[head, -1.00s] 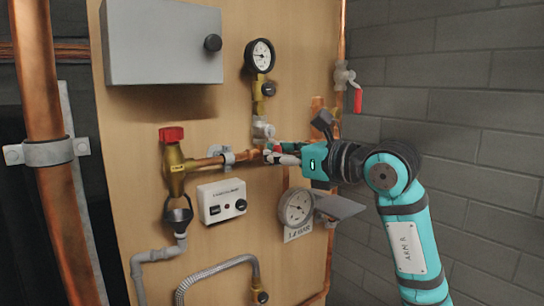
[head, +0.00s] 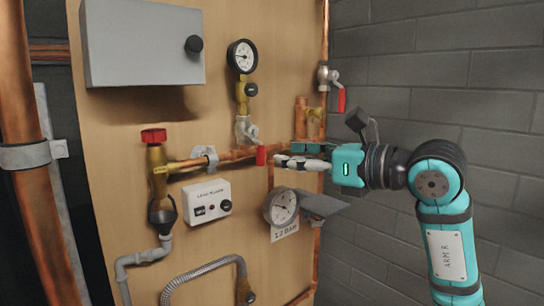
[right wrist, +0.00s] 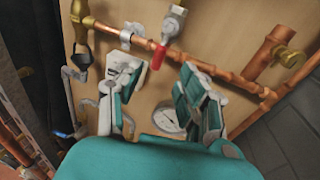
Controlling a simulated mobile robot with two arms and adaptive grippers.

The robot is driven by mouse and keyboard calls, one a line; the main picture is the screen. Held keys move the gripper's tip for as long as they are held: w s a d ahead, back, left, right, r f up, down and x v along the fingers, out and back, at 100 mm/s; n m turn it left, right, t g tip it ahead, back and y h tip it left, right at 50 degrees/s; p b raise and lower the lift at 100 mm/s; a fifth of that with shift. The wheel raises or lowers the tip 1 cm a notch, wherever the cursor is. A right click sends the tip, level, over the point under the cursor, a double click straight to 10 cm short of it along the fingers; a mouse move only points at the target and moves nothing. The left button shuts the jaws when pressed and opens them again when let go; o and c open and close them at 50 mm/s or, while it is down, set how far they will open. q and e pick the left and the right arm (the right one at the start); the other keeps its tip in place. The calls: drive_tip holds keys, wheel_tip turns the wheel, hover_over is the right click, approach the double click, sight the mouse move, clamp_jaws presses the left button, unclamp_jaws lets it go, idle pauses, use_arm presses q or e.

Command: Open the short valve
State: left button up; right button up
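A valve with a short red handle (head: 261,155) sits below the upper gauge, by the horizontal copper pipe. The handle hangs downward; in the right wrist view the red handle (right wrist: 158,56) lies ahead of the gap between my fingers. My right gripper (head: 278,161) is just right of the handle, apart from it. In the right wrist view my right gripper (right wrist: 150,75) has its fingers wide apart with nothing between them. Another valve with a longer red handle (head: 341,99) is on the vertical pipe at the upper right, handle down. My left gripper is not in view.
A grey box (head: 143,43), an upper gauge (head: 241,56), a white control box (head: 206,203) and a lower gauge (head: 282,206) are on the wooden panel. A red-capped valve (head: 154,136) is at left. A brick wall (head: 450,60) stands at right.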

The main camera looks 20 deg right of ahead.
drive_tip(key=v, duration=0.4)
drive_tip(key=shift+s+d, duration=0.1)
drive_tip(key=shift+s, duration=0.05)
